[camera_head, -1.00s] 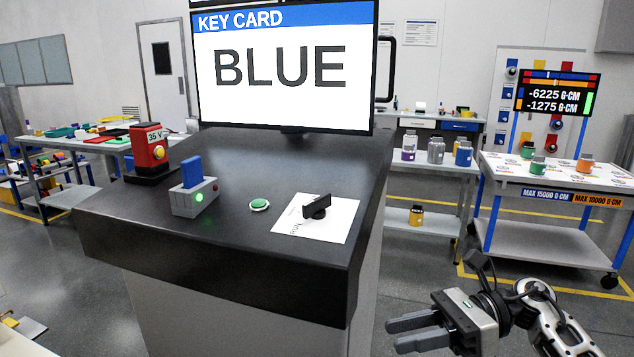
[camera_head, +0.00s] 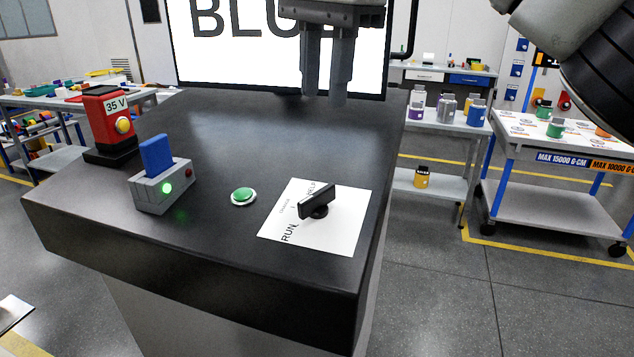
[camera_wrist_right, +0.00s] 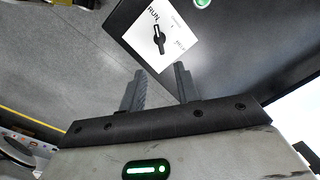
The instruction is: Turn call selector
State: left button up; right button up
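The call selector is a black bar knob (camera_head: 317,203) on a white label plate (camera_head: 343,233) on the black console top. RUN is printed at the plate's near left, with smaller words at other spots. In the right wrist view the knob (camera_wrist_right: 158,40) shows beyond the fingertips. My right gripper (camera_head: 326,98) is above the console, in front of the screen, with its fingers pointing down. Its two fingers are apart with nothing between them, as the right wrist view (camera_wrist_right: 160,70) also shows. It is clear of the knob. My left gripper is out of view.
A green button (camera_head: 243,195) sits left of the plate. A grey card reader (camera_head: 165,190) with a blue card and a red 35 V box (camera_head: 108,120) stand farther left. The screen (camera_head: 250,60) rises behind. The console top between them is clear.

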aim_at(317, 193)
jog(key=f, duration=1.5)
jog(key=shift+w+a+f+b, duration=0.1)
jog(key=shift+w+a+b, duration=0.2)
jog(key=shift+w+a, duration=0.1)
grip_shut()
